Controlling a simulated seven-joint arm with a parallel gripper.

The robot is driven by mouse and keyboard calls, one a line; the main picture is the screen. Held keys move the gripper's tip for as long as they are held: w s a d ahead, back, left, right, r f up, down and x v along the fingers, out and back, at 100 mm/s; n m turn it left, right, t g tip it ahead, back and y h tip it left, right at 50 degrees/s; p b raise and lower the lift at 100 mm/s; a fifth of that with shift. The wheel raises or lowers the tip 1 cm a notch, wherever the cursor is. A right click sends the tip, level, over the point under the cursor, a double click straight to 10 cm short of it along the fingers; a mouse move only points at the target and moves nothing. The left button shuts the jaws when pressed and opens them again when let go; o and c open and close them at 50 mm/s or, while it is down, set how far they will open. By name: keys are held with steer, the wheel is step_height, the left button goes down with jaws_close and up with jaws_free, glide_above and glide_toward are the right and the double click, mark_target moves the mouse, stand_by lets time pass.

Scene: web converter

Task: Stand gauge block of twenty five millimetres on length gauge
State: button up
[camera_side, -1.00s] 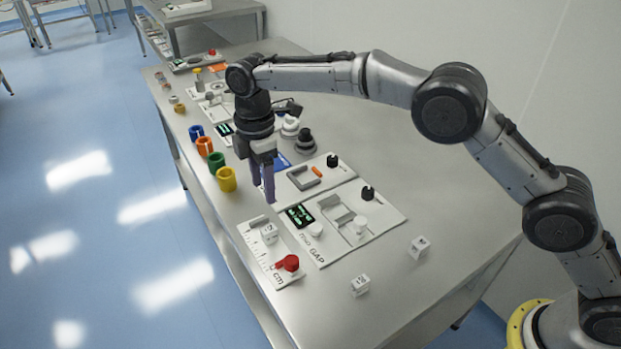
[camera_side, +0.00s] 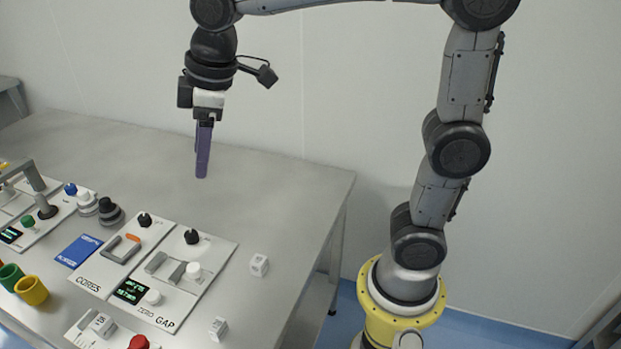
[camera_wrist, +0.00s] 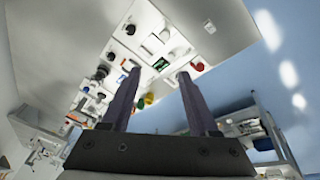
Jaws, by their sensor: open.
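The length gauge (camera_side: 85,338) is a white panel at the bottom edge of the side view, partly cut off, with a red knob (camera_side: 139,342). A white gauge block (camera_side: 103,325) sits on it; I cannot read its marking surely. Two more white blocks stand on the bare steel bench, one right of the GAP panel (camera_side: 259,265) and one nearer the front (camera_side: 218,329). Their numbers are too small to read. My gripper (camera_side: 201,172) points down, raised and well apart from the blocks. In the wrist view its purple fingers (camera_wrist: 159,73) are spread with nothing between them.
The GAP panel (camera_side: 205,258) and CORES panel (camera_side: 97,272) lie between my gripper and the length gauge, with upright knobs. A blue card (camera_side: 78,251) and coloured rings, including a yellow one (camera_side: 31,290), are at left. The bench's back is clear.

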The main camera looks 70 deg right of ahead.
steer(key=s+d+f+m+t, duration=0.1)
steer(key=s+d+f+m, duration=0.2)
steer(key=s, duration=0.6)
steer(key=s+d+f+m+t, duration=0.1)
steer(key=s+d+f+m, duration=0.2)
steer(key=s, duration=0.6)
steer(key=shift+s+d+m+h, duration=0.15)
steer(key=shift+d+m+h, duration=0.15)
steer(key=shift+d+m, duration=0.4)
